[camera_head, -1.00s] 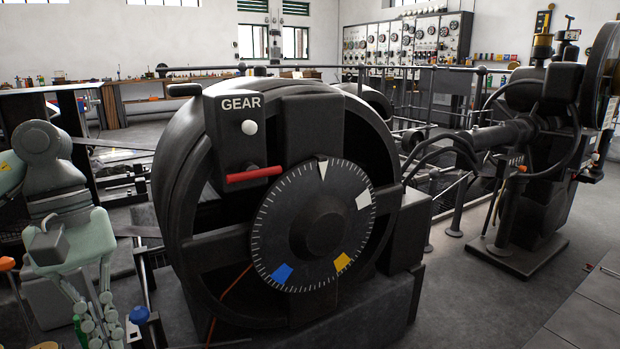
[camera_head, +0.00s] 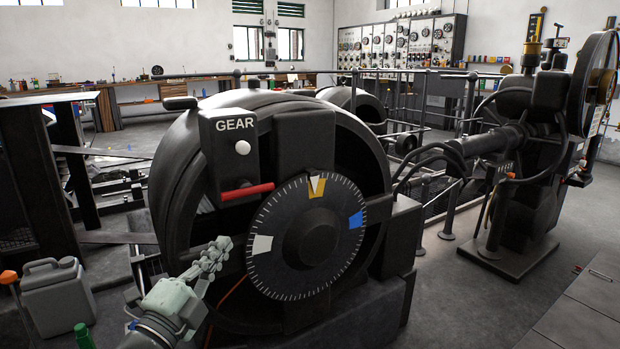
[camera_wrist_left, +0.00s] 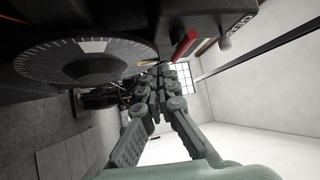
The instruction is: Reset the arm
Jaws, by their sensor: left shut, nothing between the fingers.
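My left gripper (camera_head: 222,246) is at the lower left of the dial in the head view, its fingers pointing up and right. It is shut and empty. In the wrist view its fingers (camera_wrist_left: 165,82) come together just below the red lever (camera_wrist_left: 184,46). The graduated dial (camera_head: 309,235) is on the front of the black machine. Its yellow mark (camera_head: 316,191) is at the top under a white pointer, the blue mark (camera_head: 356,220) at the right, a white mark (camera_head: 262,245) at the left. I cannot tell whether the gripper touches anything. My right gripper is out of view.
The black housing (camera_head: 228,140) marked GEAR has a white knob (camera_head: 243,147) and a red lever (camera_head: 247,191). A grey canister (camera_head: 58,298) and a green bottle (camera_head: 83,336) stand at the lower left. Open floor (camera_head: 470,310) lies to the right.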

